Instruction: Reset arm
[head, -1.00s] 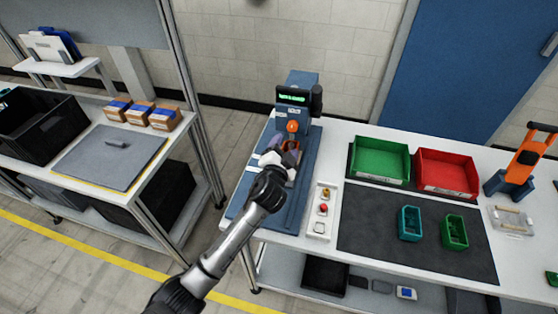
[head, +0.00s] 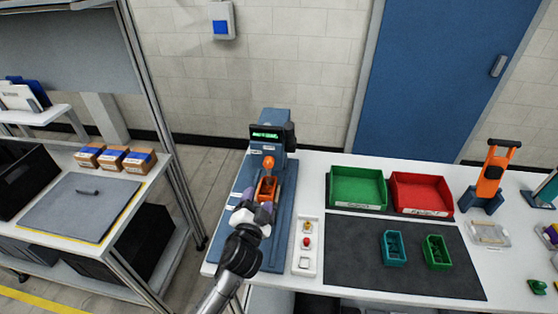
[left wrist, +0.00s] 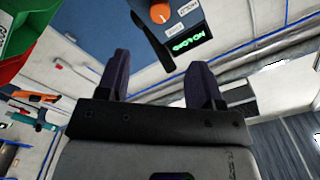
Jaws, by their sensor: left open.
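My left arm reaches up from the bottom of the head view. Its white and black left gripper (head: 257,203) is at the front of a blue bench device (head: 270,124), close to an orange part (head: 267,188) on it. The gripper partly hides that part, and I cannot tell whether they touch. In the left wrist view, the two dark purple fingers (left wrist: 162,78) stand apart with nothing between them. The device's lit green display (left wrist: 188,45) and orange knob (left wrist: 160,13) show beyond the fingers. My right gripper is not in view.
Right of the device are a button box (head: 306,245), a green bin (head: 356,188), a red bin (head: 421,195) and a dark mat (head: 360,262) with two small trays. An orange tool (head: 489,178) stands farther right. A side bench (head: 130,185) is at left, across a floor gap.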

